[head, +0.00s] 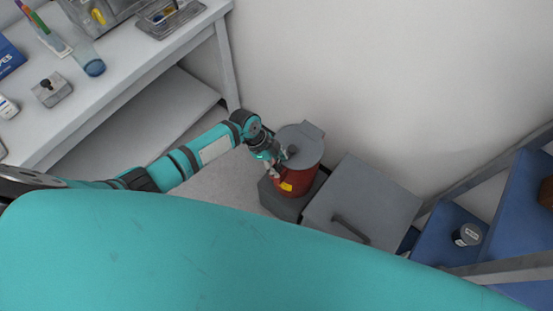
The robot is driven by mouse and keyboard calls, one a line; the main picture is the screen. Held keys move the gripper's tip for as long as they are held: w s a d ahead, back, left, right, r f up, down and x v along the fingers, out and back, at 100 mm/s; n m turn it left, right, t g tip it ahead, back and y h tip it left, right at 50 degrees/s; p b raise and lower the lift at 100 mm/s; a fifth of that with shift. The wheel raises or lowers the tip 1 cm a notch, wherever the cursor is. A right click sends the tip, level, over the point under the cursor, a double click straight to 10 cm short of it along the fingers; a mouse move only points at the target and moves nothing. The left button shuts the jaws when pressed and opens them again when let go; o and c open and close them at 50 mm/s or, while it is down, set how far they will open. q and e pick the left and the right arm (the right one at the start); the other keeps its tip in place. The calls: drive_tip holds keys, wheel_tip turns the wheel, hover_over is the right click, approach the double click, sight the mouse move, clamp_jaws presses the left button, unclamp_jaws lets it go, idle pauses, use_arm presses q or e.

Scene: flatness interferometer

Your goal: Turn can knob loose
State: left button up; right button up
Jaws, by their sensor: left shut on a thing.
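A red can (301,183) with a grey lid (309,142) stands upright on a dark grey base on the floor, near the wall. A yellow label shows on its side. A small dark knob (292,150) sits at the lid's left part. My left gripper (280,158) reaches in from the left at the can's left side, against the knob area. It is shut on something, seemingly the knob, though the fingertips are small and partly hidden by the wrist. My right gripper is not in view.
A grey box (365,196) with a dark handle stands right of the can. A white workbench (120,65) with tools and a blue cup (90,62) is at upper left. Blue shelves (520,210) with a small round tin (467,235) stand at right.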

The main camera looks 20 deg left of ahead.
use_arm(q)
drive_tip(key=n+p, duration=0.1)
drive_tip(key=n+t+p, duration=0.1)
drive_tip(key=n+p, duration=0.1)
drive_tip(key=shift+s+r+n, duration=0.1)
drive_tip(key=shift+r+n, duration=0.15)
drive_tip(key=shift+n, duration=0.15)
drive_tip(key=n+t+y+p, duration=0.1)
drive_tip(key=n+p, duration=0.1)
drive_tip(key=n, duration=0.1)
drive_tip(key=shift+d+n+t+p, duration=0.1)
drive_tip(key=shift+n+t+p, duration=0.2)
drive_tip(key=shift+p, duration=0.1)
drive_tip(key=shift+s+n+t+y+p, duration=0.1)
drive_tip(key=shift+n+t+y+p, duration=0.3)
drive_tip(key=shift+n+p, duration=0.65)
drive_tip(key=shift+f+n+y+p, duration=0.2)
drive_tip(key=shift+n+y+p, duration=0.35)
drive_tip(key=shift+n, duration=0.9)
drive_tip(key=o, duration=1.2)
drive_tip(key=shift+c, duration=0.2)
drive_tip(key=v, duration=1.2)
drive_tip(key=shift+s, duration=0.2)
